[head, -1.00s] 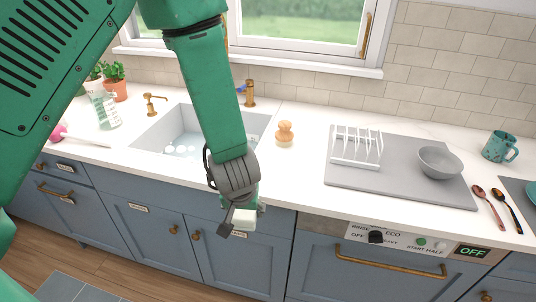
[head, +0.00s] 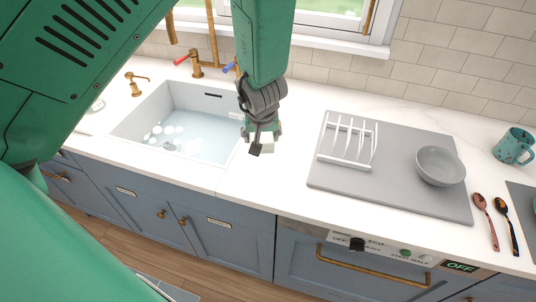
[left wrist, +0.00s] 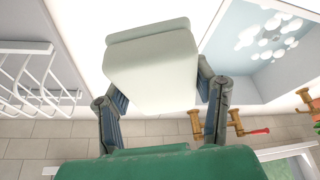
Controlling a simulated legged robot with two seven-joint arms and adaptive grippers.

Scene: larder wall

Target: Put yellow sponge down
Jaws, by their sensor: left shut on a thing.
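My left gripper (head: 261,142) is shut on a pale, off-white block (head: 268,144), which looks whitish rather than yellow. The block also shows large in the left wrist view (left wrist: 152,62), between the two fingers. In the head view, gripper and block are over the white counter (head: 255,179), just right of the sink (head: 190,143). I cannot tell whether the block touches the counter. My right gripper is not in view.
A grey mat (head: 398,199) with a white dish rack (head: 345,158) and grey bowl (head: 440,166) lies to the right. Brass taps (head: 196,65) stand behind the sink. Spoons (head: 483,208) and a teal mug (head: 514,146) are at far right. The front counter strip is clear.

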